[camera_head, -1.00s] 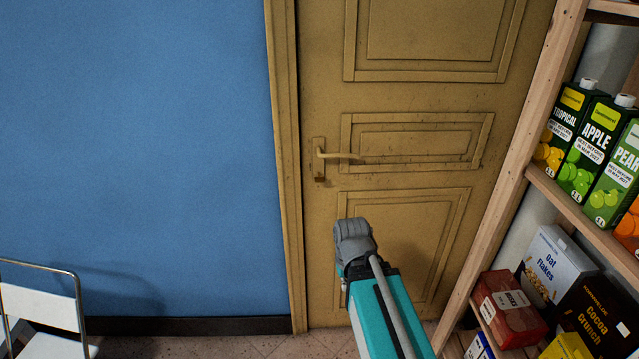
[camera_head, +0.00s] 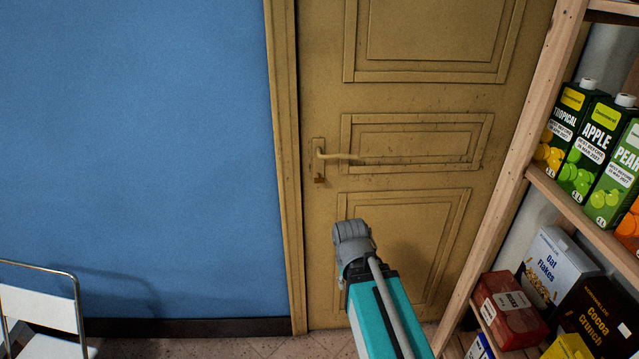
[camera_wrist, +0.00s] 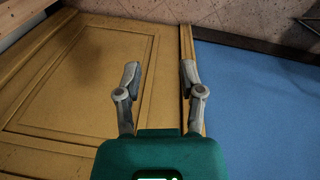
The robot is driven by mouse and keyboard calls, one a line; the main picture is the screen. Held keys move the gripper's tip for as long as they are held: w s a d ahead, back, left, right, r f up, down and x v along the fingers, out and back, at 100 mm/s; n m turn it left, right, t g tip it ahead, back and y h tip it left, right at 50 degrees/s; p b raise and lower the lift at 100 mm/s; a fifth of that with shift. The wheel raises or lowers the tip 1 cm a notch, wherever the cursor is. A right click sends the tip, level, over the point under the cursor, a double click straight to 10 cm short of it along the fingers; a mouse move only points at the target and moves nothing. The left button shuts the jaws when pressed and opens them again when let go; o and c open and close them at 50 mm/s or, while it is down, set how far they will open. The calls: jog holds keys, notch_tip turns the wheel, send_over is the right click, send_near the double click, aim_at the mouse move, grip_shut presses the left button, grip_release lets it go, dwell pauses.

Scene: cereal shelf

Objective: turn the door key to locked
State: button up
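The yellow-brown door (camera_head: 420,55) is shut in its frame. Its lever handle (camera_head: 338,156) points right from a plate near the door's left edge. A small key (camera_head: 320,180) sits in the lock below the handle, its bow looking roughly sideways; it is too small to judge exactly. My gripper (camera_wrist: 158,75) is open and empty, its two fingers apart in the wrist view, with the door's lower part and frame beyond. The key and handle are not visible in the wrist view.
A wooden shelf (camera_head: 525,160) with juice cartons (camera_head: 590,150) and cereal boxes (camera_head: 550,265) stands close on the right. A blue wall (camera_head: 140,140) is left of the door. A white chair (camera_head: 40,305) stands at lower left.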

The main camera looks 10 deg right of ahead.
jog(key=shift+o, duration=1.4)
jog(key=w+d+n+t+h+b, duration=0.2)
jog(key=w+d+n+t+h, duration=0.1)
jog(key=w+d+n, duration=0.1)
jog(key=w+n, duration=0.1)
jog(key=w, duration=0.1)
jog(key=shift+w+d+r+t+h, duration=0.15)
jog(key=shift+w+d+t+h, duration=0.15)
jog(key=shift+w+t, duration=0.1)
jog(key=n+t+y+b, duration=0.3)
jog(key=n+t+b, duration=0.7)
jog(key=n, duration=1.9)
send_near(319, 183)
jog(key=shift+s+f+t+p, duration=1.4)
jog(key=shift+s+t+p, duration=0.05)
jog(key=shift+t+p, duration=0.3)
jog(key=shift+w, duration=0.2)
jog(key=w, duration=0.4)
jog(key=w+d, duration=0.1)
jog(key=w, duration=0.8)
jog(key=shift+w+d, duration=0.15)
jog(key=shift+w, duration=0.05)
jog(key=c, duration=1.1)
